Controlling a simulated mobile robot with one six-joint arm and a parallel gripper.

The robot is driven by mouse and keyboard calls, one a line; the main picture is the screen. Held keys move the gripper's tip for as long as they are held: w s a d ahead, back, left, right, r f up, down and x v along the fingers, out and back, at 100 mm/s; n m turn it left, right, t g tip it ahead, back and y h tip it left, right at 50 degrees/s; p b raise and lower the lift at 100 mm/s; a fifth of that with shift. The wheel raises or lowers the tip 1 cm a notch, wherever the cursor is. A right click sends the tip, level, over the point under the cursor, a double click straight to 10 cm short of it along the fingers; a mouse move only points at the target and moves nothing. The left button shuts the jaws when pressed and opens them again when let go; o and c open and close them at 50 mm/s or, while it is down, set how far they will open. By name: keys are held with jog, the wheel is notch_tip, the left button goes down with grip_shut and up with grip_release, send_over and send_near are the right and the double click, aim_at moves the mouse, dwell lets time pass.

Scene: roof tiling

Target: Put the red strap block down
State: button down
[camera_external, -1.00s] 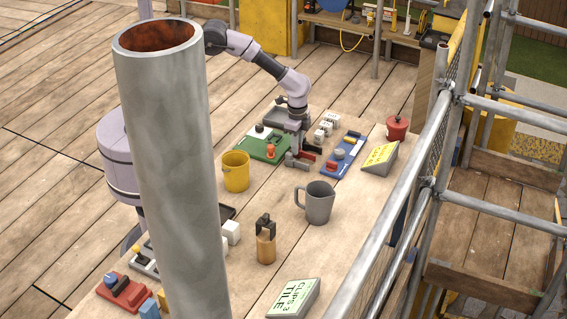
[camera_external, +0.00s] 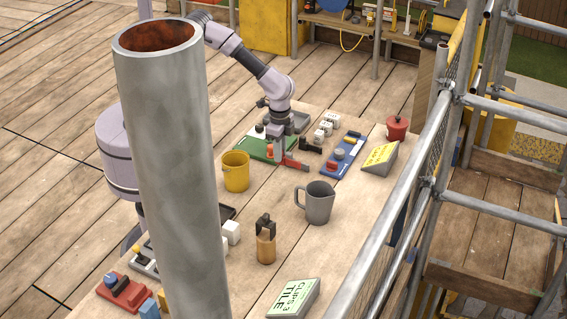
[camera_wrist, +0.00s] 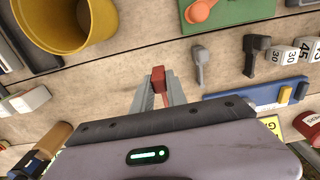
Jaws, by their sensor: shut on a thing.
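The red strap block (camera_wrist: 158,79) is held between the tips of my gripper (camera_wrist: 160,92) in the wrist view, over bare wooden table. In the external view the red strap block (camera_external: 291,163) shows below my gripper (camera_external: 279,150), beside the front edge of the green board. A grey clamp-like piece (camera_wrist: 200,66) lies just to its right in the wrist view, apart from it. I cannot tell whether the block touches the table.
The green board (camera_wrist: 236,12) with an orange part is close by. A black piece (camera_wrist: 253,56), numbered white blocks (camera_wrist: 283,55) and a blue board (camera_wrist: 262,95) lie to the right. A yellow bucket (camera_external: 236,171) and grey jug (camera_external: 319,204) stand nearby. Bare table lies between them.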

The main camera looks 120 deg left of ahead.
notch_tip(320, 180, down, 7)
jog(key=shift+b, duration=1.2)
jog(key=shift+r, duration=0.15)
jog(key=c, duration=1.8)
grip_release()
jog(key=shift+f, duration=0.2)
jog(key=o, duration=0.5)
